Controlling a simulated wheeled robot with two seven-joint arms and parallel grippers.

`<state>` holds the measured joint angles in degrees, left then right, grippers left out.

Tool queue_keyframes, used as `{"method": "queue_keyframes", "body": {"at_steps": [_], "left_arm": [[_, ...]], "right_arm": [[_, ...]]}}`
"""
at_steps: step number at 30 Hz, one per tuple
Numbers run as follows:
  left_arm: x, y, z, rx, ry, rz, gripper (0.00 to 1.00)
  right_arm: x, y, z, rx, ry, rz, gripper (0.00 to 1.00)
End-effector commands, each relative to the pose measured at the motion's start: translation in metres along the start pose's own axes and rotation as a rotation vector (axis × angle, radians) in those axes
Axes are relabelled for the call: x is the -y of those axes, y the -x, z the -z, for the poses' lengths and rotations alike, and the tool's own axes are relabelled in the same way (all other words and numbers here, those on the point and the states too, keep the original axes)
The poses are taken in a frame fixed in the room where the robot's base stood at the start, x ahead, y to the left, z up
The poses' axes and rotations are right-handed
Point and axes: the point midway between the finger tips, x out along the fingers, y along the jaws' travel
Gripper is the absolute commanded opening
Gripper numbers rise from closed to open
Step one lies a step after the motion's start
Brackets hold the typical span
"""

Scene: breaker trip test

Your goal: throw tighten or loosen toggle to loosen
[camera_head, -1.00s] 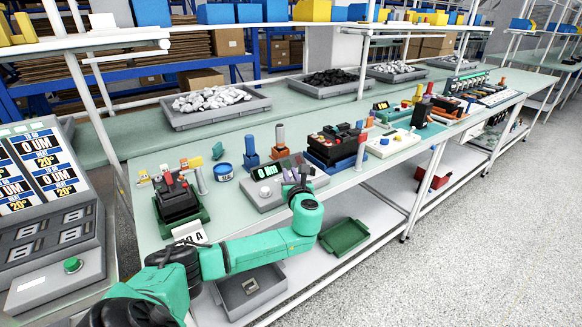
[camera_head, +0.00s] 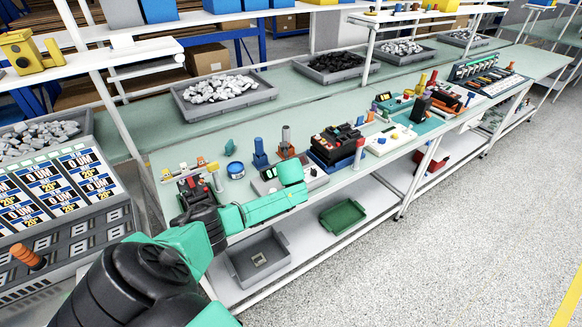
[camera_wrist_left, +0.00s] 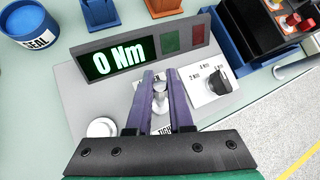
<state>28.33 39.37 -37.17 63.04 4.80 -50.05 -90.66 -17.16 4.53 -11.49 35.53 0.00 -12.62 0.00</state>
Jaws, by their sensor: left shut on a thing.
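The tester (camera_wrist_left: 85,90) is a grey box with a green "0 Nm" display (camera_wrist_left: 117,60), and it also shows on the bench in the head view (camera_head: 262,187). Its silver toggle (camera_wrist_left: 160,98) stands between the purple fingers of my left gripper (camera_wrist_left: 160,92), which is shut on it. A label near the gripper base starts with "TIGH"; the label beyond the toggle is mostly covered by the fingers. In the head view my left arm reaches to the tester, and its wrist hides part of it. My right gripper is in neither view.
A black selector knob (camera_wrist_left: 219,82) with Nm marks sits right of the toggle, and a white round button (camera_wrist_left: 101,127) sits left. A blue "SEAL" tin (camera_wrist_left: 29,22) stands at upper left. A black breaker block (camera_head: 335,143) stands close to the right of the tester.

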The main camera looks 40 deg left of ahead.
Motion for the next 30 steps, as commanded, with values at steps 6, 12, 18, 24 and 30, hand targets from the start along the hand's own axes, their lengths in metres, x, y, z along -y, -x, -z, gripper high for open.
{"method": "queue_keyframes", "body": {"at_steps": [6, 12, 18, 24, 30], "left_arm": [[-0.0006, -0.0012, -0.0003, -0.029, 0.011, 0.002, 0.00], [-0.0008, -0.0018, 0.0001, -0.031, 0.012, 0.002, 0.00], [-0.0009, -0.0017, 0.0000, -0.031, 0.012, 0.002, 0.38], [-0.0008, -0.0016, -0.0003, -0.030, 0.012, 0.002, 0.49], [-0.0009, 0.0007, -0.0009, -0.029, 0.011, 0.002, 0.49]], "right_arm": [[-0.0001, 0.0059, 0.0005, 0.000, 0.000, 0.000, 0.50], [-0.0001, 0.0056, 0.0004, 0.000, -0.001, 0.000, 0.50], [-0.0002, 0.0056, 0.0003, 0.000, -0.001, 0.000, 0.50], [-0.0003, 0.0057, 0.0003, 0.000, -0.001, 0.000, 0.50], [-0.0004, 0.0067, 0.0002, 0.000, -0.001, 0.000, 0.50]]}}
